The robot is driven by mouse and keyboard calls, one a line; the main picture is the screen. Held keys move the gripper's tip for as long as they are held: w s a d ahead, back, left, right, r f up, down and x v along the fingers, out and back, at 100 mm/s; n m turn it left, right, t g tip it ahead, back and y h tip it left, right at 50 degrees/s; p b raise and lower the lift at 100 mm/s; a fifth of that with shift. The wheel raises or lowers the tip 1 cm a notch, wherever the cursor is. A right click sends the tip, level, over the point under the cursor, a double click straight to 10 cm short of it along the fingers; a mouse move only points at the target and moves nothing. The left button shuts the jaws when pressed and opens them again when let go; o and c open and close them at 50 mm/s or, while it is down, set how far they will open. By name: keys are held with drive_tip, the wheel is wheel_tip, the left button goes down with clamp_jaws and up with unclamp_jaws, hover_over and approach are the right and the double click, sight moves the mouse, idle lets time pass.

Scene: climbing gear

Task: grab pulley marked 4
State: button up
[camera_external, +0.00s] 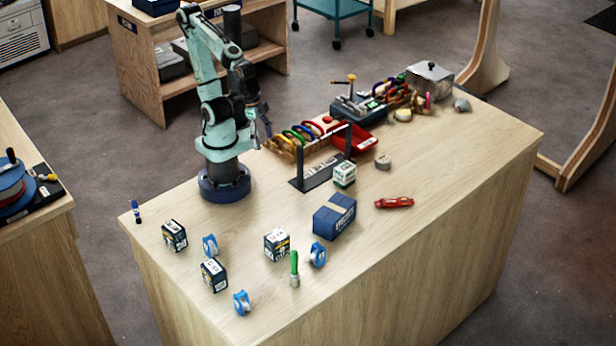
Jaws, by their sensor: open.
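Three small blue pulleys stand on the front part of the wooden table. One pulley (210,245) is at the left between dark boxes, one pulley (241,302) is nearest the front edge, and one pulley (318,254) is beside a blue carton. Their markings are too small to read, so I cannot tell which is marked 4. My gripper (266,126) hangs above the table, beside the left end of the carabiner rack, well behind the pulleys. It is open, small in view, and holds nothing that I can see.
Dark-and-white boxes (174,236), (214,275), (277,244) stand among the pulleys, with a green-handled brush (294,268) and the blue carton (335,216). A black stand (319,173), carabiner rack (285,146) and red tray (362,142) lie farther back.

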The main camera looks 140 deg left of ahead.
drive_tip(key=w+d+f+h, duration=0.1)
drive_tip(key=w+d+f, duration=0.1)
drive_tip(key=w+d, duration=0.4)
drive_tip(key=m+g, duration=0.2)
drive_tip(key=m, duration=0.1)
hover_over(210, 248)
drive_tip(key=w+a, duration=0.3)
drive_tip(key=a, duration=0.1)
wheel_tip(210, 248, down, 13)
drive_tip(key=s+d+f, duration=0.1)
drive_tip(key=s+d+f+m+g, duration=0.1)
drive_tip(key=s+f, duration=0.1)
drive_tip(key=s+f+m, duration=0.1)
drive_tip(key=shift+s+d+f, duration=0.2)
drive_tip(key=shift+s+d, duration=0.15)
drive_tip(key=shift+d, duration=0.05)
wheel_tip(210, 248, down, 6)
drive_tip(key=shift+f, duration=0.25)
clamp_jaws()
